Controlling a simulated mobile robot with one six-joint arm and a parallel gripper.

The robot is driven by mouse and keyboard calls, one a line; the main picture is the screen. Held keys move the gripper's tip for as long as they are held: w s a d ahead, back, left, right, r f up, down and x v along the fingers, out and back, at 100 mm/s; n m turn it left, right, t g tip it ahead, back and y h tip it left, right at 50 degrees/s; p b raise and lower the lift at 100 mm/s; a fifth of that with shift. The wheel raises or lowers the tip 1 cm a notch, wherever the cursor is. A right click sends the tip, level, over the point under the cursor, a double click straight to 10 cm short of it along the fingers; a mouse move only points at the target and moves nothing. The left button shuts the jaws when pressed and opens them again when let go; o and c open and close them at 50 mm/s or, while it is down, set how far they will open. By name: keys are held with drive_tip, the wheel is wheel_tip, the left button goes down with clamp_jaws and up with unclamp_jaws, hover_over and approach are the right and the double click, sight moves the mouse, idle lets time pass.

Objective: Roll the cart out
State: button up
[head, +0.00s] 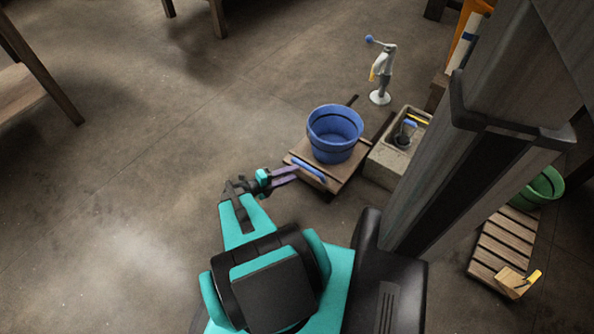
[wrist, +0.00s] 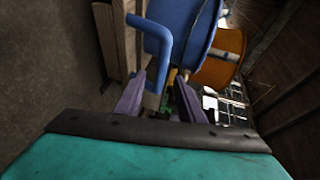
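The cart is a low wooden platform (head: 338,183) on the floor, right of centre in the head view, with a blue bucket (head: 335,133) on it. A blue bar handle (head: 309,170) is at the cart's near edge. In the wrist view the handle (wrist: 160,45) shows large, beside the wooden edge (wrist: 128,40) and the bucket (wrist: 182,25). My gripper (head: 290,172) is at the left end of the handle. Its purple fingers (wrist: 160,95) are apart, with the handle's lower end between them in the picture. I cannot tell whether they touch it.
A stone trough (head: 388,172) stands close to the cart's right side, with a white hand-pump-like stand (head: 380,97) behind. A slatted pallet (head: 503,245) and green bucket (head: 545,186) are farther right. The floor (head: 150,150) on the left is open.

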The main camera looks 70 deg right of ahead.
drive_tip(key=shift+v, duration=1.3)
drive_tip(key=shift+w, duration=0.1)
